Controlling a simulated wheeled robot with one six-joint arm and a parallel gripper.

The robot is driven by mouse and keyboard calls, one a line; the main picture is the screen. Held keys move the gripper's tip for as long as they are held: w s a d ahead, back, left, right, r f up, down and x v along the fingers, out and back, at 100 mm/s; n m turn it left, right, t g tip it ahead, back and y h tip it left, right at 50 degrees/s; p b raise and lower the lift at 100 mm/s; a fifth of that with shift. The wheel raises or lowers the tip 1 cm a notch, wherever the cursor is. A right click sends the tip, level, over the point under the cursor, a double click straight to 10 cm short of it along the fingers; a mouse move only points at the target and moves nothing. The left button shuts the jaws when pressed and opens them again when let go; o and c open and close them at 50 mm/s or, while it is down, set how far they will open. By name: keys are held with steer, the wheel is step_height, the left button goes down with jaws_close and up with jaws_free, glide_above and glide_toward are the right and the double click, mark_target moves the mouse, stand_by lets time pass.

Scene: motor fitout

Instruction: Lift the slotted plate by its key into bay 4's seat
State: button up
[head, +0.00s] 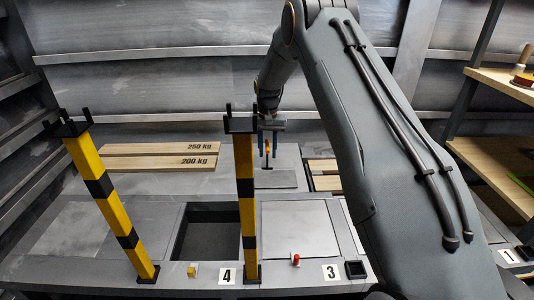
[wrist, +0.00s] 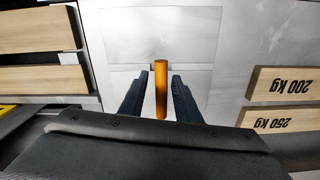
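The slotted plate (head: 280,181) is a flat grey square lying on the back deck; it also shows pale in the wrist view (wrist: 195,48). Its key (head: 267,147) has an orange handle and a dark shank, and stands upright at the plate. In the wrist view, the orange handle (wrist: 161,92) lies between the two fingers of my gripper (wrist: 157,78), with gaps on both sides. My gripper is open. Bay 4's seat (head: 190,245) is a dark, empty recess behind the label 4 (head: 227,275), partly hidden by a striped post.
Two yellow-black posts with forked tops (head: 105,195) (head: 245,185) rise at the front, one before bay 4. Wooden bars marked 250 kg and 200 kg (head: 150,162) lie back left. Bay 3 (head: 300,230) holds a grey cover. Wooden shelves (head: 495,175) stand right.

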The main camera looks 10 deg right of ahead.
step_height(320, 180, down, 4)
steer(key=shift+r+b, duration=0.1)
steer(key=shift+b, duration=0.25)
steer(key=shift+a+r, duration=0.1)
jaws_close()
steer(key=shift+r, duration=0.1)
step_height(320, 180, up, 10)
steer(key=shift+f+p, duration=0.1)
steer(key=shift+p, duration=0.9)
steer(key=shift+f, duration=0.45)
stand_by(0.4)
step_height(320, 180, up, 5)
steer(key=p, duration=0.3)
glide_above(267, 170)
steer(key=shift+w+f, duration=0.1)
steer(key=shift+w, duration=0.05)
stand_by(3.2)
